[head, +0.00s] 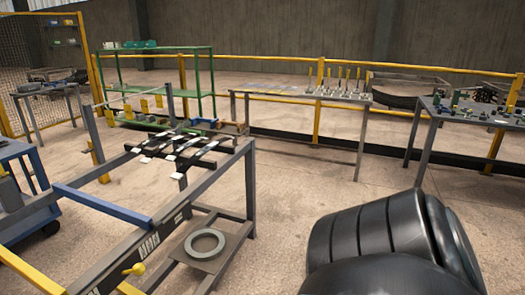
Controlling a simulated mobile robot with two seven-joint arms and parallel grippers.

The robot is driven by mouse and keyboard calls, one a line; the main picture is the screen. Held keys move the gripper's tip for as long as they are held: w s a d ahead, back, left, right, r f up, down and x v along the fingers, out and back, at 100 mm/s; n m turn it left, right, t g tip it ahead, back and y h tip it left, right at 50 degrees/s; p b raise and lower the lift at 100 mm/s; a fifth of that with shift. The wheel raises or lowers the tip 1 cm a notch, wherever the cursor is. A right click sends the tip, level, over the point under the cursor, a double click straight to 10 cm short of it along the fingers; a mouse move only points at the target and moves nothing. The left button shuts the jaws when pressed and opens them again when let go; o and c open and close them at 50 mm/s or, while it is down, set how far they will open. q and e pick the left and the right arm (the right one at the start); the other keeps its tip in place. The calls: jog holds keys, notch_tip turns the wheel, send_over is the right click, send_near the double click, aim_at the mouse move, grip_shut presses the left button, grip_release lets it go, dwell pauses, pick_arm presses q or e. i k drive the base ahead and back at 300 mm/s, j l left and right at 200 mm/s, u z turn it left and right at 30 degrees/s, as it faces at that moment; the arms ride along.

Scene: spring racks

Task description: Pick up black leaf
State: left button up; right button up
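Several dark flat strips that look like black leaves (205,146) lie across the near grey metal rack, with pale pads or labels at their ends. I cannot tell which single one is the black leaf. A dark curved piece, perhaps another leaf (397,100), is at the back right, behind the yellow rail. Neither of my grippers is in view. A large black rounded part of my own arm fills the bottom right and hides the floor there.
The grey rack frame (250,187) stands at left centre, with a grey ring (204,244) on its low shelf. A blue cart (22,196) is at the left. A green shelf (213,85), tool table (300,97) and parts table (431,117) stand behind. Floor (305,195) is clear right of the rack.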

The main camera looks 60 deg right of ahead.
aim_at(179, 173)
jog(key=z, duration=1.7)
jog(key=u, duration=0.45)
jog(key=i+l+u, duration=0.1)
jog(key=u, duration=0.3)
jog(key=l+u, duration=0.2)
jog(key=u, duration=0.2)
jog(key=i+l+u, duration=0.1)
jog(key=u, duration=0.25)
jog(key=l+u, duration=0.3)
jog(key=l, duration=0.15)
jog(key=l+u, duration=0.3)
jog(key=l, duration=0.2)
jog(key=l+u, duration=0.2)
jog(key=l, duration=0.25)
jog(key=k+l+u, duration=0.2)
jog(key=l, duration=0.2)
jog(key=k+l, duration=0.1)
jog(key=l, duration=0.35)
jog(key=k+l+u, duration=0.1)
jog(key=l, duration=0.4)
jog(key=k+l+u, duration=0.1)
jog(key=l, duration=0.35)
jog(key=k+l, duration=0.1)
jog(key=l, duration=0.35)
